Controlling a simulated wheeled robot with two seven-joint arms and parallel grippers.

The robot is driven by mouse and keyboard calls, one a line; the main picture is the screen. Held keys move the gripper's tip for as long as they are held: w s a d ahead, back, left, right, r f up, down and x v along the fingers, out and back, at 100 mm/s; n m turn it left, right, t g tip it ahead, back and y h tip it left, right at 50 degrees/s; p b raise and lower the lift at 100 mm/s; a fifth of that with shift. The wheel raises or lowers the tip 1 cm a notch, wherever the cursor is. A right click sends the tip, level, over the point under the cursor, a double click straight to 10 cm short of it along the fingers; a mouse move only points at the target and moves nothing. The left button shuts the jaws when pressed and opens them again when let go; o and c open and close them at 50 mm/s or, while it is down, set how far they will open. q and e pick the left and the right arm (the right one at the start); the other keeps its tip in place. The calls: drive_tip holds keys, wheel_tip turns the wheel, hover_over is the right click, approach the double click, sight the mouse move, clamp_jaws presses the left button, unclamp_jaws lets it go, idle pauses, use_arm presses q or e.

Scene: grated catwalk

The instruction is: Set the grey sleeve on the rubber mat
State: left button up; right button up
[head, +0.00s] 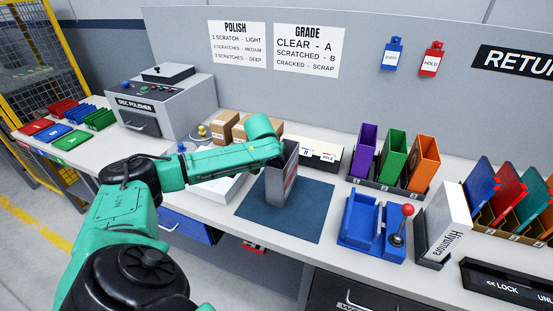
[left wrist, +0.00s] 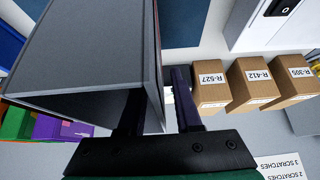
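The grey sleeve (head: 278,182) is an upright box-like holder over the dark blue rubber mat (head: 312,212) in the middle of the bench. Its lower end is at or just above the mat; I cannot tell if it touches. My left gripper is at the sleeve's upper part in the head view, its fingers hidden by the arm. In the left wrist view the gripper (left wrist: 160,110) has one finger on each side of a wall of the sleeve (left wrist: 90,45), shut on it. My right gripper is in neither view.
A blue stand (head: 370,222) and a red-knobbed lever (head: 401,228) are right of the mat. Purple, green and orange holders (head: 393,158) stand behind them. Cardboard boxes (head: 224,126) and the disc polisher (head: 160,100) are at the back left. The mat's right part is clear.

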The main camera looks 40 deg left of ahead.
use_arm(q)
drive_tip(key=b+v, duration=0.1)
drive_tip(key=v, duration=1.1)
drive_tip(key=shift+r+b, duration=0.15)
drive_tip(key=shift+b, duration=0.25)
